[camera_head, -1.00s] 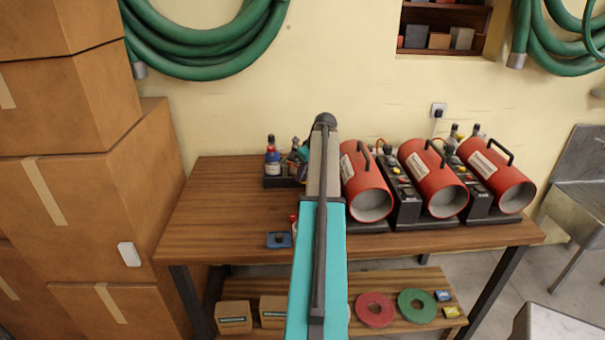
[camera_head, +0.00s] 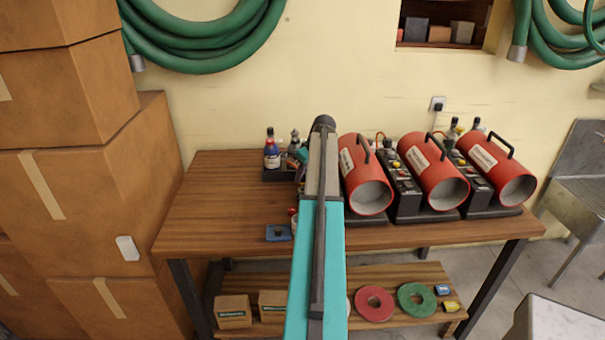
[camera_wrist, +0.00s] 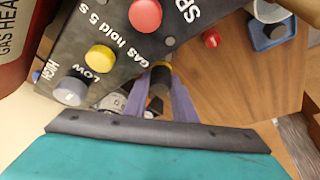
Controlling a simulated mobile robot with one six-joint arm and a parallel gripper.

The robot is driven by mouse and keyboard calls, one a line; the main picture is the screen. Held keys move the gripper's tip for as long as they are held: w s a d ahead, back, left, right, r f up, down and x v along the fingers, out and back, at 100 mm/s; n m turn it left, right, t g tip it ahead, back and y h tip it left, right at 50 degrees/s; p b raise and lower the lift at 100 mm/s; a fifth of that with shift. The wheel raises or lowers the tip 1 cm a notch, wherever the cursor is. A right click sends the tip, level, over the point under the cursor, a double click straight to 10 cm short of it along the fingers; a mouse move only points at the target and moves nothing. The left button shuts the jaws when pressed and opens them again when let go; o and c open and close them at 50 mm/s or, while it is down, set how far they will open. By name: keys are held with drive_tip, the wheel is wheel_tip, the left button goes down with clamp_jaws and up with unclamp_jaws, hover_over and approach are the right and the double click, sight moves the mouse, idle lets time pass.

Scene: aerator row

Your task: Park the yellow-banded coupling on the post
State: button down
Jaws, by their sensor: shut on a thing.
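In the wrist view my gripper (camera_wrist: 160,97) shows as two purplish fingers shut on the yellow-banded coupling (camera_wrist: 161,72), a small dark piece with a yellow ring near its far end. The heater control panel lies close behind it. I cannot tell whether this is the post.
Three red heaters (camera_head: 366,178) with black control boxes stand right of my arm. A dark tray of bottles (camera_head: 272,160) is at the back left. A red-topped item (camera_wrist: 212,39) stands near the blue base. The table's left part is clear. Tall boxes (camera_head: 85,190) stand left.

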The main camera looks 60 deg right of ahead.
drive_tip(key=shift+f, duration=0.45)
drive_tip(key=shift+f+b, duration=0.65)
drive_tip(key=shift+f, duration=0.15)
idle(2.1)
drive_tip(key=shift+r+p, duration=0.3)
drive_tip(key=shift+r, duration=0.45)
drive_tip(key=shift+f+b, duration=0.5)
drive_tip(key=shift+f, duration=0.3)
idle(2.3)
drive_tip(key=shift+r, duration=0.75)
